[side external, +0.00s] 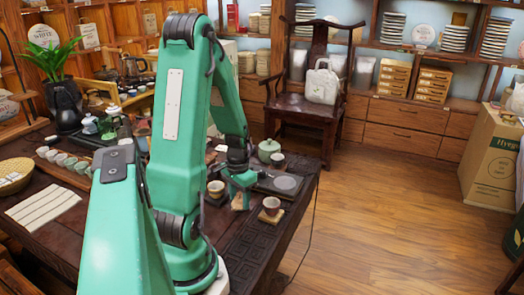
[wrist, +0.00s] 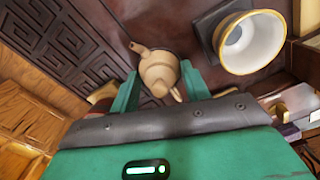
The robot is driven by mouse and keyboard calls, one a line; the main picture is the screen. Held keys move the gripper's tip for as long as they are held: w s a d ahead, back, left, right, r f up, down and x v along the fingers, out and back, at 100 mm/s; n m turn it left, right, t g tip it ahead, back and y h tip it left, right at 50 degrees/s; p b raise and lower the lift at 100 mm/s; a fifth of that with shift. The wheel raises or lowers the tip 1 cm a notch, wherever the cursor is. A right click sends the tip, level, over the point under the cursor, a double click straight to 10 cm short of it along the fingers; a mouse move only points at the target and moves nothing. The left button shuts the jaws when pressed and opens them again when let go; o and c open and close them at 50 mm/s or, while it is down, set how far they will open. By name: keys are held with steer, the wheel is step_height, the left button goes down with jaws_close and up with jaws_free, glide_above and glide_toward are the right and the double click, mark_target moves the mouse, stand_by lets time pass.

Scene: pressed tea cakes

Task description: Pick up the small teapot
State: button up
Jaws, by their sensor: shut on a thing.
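The small teapot (wrist: 158,68) is tan, with its spout toward the upper left and its handle toward the lower right in the wrist view. My gripper (wrist: 160,76) has its two green fingers on either side of the teapot's body, closed on it. In the side external view my gripper (side external: 240,184) is low over the dark table, and a small tan part of the teapot (side external: 238,202) shows below it. Most of the teapot is hidden there by my fingers. I cannot tell whether it is touching the table.
A pale cup with a yellowish rim (wrist: 252,42) stands close beside the teapot on a dark square coaster. Another cup (side external: 271,205) sits on a wooden coaster nearby. A green lidded pot (side external: 268,149) stands farther back. The carved table (side external: 232,245) has free room at its front.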

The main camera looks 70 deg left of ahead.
mark_target(240, 193)
steer(key=shift+r, duration=0.65)
step_height(240, 193, up, 2)
steer(key=shift+w+d+r, duration=0.1)
steer(key=shift+d+r, duration=0.05)
steer(key=shift+r, duration=0.1)
steer(key=w+d+r, duration=0.3)
steer(key=d+r, duration=0.3)
steer(key=d, duration=0.4)
steer(key=shift+w+d+r, duration=0.3)
steer(key=shift+w, duration=0.1)
steer(key=shift+w, duration=0.1)
